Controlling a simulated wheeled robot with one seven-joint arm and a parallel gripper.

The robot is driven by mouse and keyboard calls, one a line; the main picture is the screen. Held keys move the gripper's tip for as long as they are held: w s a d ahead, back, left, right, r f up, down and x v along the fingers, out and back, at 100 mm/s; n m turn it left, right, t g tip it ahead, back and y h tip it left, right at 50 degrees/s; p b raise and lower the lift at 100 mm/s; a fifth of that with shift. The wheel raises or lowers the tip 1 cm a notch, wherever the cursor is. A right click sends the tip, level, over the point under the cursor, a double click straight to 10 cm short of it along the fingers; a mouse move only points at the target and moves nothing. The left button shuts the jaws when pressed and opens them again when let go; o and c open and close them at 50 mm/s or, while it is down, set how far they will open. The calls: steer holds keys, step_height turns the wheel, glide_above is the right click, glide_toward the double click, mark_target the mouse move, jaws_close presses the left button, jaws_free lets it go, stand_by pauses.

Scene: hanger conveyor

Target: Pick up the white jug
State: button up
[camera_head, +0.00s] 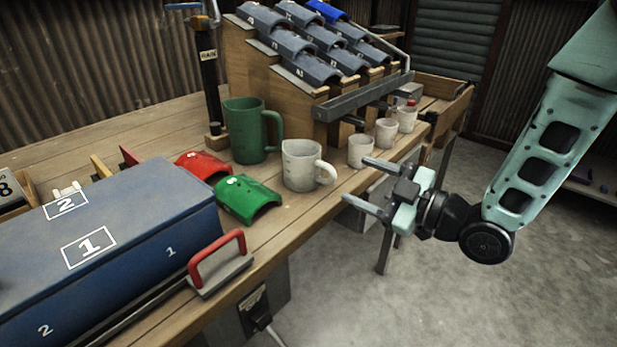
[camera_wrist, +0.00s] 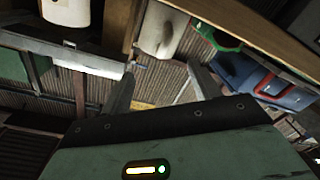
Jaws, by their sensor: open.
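The white jug (camera_head: 301,164) stands upright on the wooden workbench, with its handle on the right side toward my gripper. My gripper (camera_head: 366,186) is open and empty, off the bench's front edge, to the right of the jug and apart from it. Its two fingers point left toward the jug.
A tall green mug (camera_head: 247,130) stands behind the jug. Red (camera_head: 202,166) and green (camera_head: 246,198) curved pieces lie to its left, near a blue box (camera_head: 110,240). Several small white cups (camera_head: 361,151) stand to its right, below a wooden rack (camera_head: 255,80).

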mark_target(327, 166)
steer(key=x, duration=0.8)
steer(key=shift+w+a, duration=0.25)
steer(key=shift+w, duration=0.05)
steer(key=shift+c, duration=0.3)
jaws_close()
